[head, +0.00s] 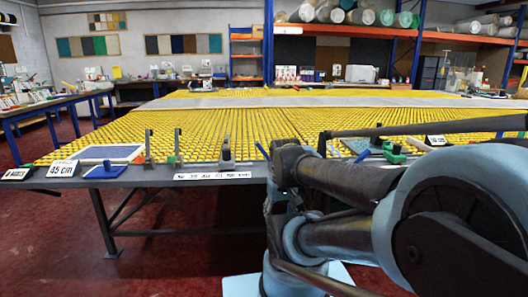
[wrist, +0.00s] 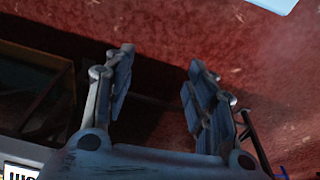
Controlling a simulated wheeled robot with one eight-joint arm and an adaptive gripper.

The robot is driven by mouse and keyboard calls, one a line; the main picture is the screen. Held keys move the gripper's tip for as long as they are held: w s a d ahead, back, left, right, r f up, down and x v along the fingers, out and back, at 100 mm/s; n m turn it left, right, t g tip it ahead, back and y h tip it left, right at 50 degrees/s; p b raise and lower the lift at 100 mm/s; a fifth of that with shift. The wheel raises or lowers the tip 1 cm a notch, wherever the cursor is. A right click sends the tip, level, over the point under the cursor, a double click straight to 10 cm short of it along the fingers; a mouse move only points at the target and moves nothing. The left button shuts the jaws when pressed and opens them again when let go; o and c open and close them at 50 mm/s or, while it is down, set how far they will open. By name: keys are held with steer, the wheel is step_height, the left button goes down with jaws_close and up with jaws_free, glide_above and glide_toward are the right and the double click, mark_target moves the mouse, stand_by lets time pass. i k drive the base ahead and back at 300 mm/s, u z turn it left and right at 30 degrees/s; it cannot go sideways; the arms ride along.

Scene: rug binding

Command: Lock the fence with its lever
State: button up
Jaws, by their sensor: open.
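In the head view a grey metal clamp-like piece (head: 226,156) stands at the table's front edge. Two upright posts, a left post (head: 149,150) and a right post (head: 178,149), stand left of it. A long dark bar (head: 430,126) runs above the table at the right. I cannot tell for sure which of these is the fence or its lever. My gripper (wrist: 160,92) is open and empty in the wrist view, with red floor and dark shadow behind its fingers. In the head view my arm comes in from the right, in front of the table edge; the fingertips are not clear there.
The large table carries a yellow studded surface (head: 240,118) crossed by a grey strip. A "45 cm" sign (head: 62,168), a blue pad (head: 105,171) and a label strip (head: 212,176) lie along its front edge. Green-topped parts (head: 394,152) sit behind my arm. Red floor (head: 180,262) is clear at front left.

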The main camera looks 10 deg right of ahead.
mark_target(260, 147)
steer(key=u, duration=0.2)
steer(key=k, duration=0.4)
steer(key=u, duration=0.55)
steer(key=k, duration=0.95)
steer(key=u, duration=0.55)
steer(key=i, duration=1.35)
steer(key=z, duration=0.45)
